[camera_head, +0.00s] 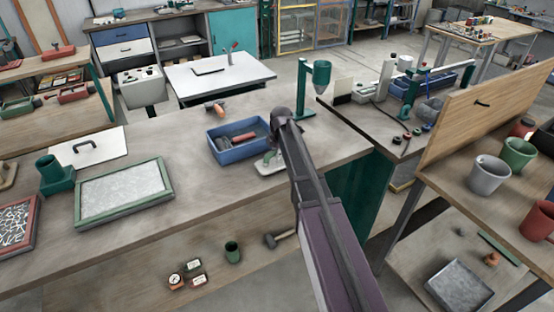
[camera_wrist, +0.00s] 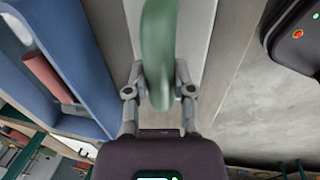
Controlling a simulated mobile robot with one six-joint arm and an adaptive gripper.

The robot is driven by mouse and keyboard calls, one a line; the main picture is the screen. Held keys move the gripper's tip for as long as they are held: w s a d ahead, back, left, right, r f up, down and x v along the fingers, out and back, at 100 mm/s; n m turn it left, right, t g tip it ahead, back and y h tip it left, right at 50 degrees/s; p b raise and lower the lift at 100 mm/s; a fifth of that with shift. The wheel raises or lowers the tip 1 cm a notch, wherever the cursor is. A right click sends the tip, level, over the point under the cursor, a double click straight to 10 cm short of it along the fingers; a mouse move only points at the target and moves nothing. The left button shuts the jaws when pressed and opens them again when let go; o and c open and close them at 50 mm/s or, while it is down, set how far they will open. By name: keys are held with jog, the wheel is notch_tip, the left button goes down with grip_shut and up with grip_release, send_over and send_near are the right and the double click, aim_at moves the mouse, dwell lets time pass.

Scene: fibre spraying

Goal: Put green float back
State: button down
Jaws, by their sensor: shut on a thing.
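The green float has a curved green handle (camera_wrist: 160,45) on a long pale grey plate (camera_wrist: 205,40). In the wrist view my gripper (camera_wrist: 160,78) is shut on the handle, one finger on each side. In the head view the float (camera_head: 270,166) shows beside the right end of the blue tray (camera_head: 226,155), at the bench top. I cannot tell whether its plate touches the bench. My arm hides part of the float and gripper there. The blue tray also shows at the left of the wrist view (camera_wrist: 60,55), with a red-handled tool (camera_wrist: 45,75) in it.
A green dispenser stand (camera_head: 307,90) stands behind my arm on the bench (camera_head: 200,220). An orange-handled tool (camera_head: 215,108) lies behind the tray. A green-framed panel (camera_head: 124,191) lies to the left. Bare bench lies in front of the tray.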

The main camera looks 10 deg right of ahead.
aim_at(279, 165)
jog(key=shift+f+b, duration=0.35)
jog(key=shift+f, duration=0.3)
jog(key=shift+f, duration=0.15)
jog(key=shift+c, duration=2.4)
grip_release()
jog(key=shift+r, duration=0.25)
notch_tip(279, 165, up, 12)
jog(key=s+p, duration=0.2)
jog(key=p, duration=0.9)
jog(key=shift+s+d+f+p, duration=0.15)
jog(key=shift+d+f+p, duration=0.05)
jog(key=shift+d+p, duration=0.2)
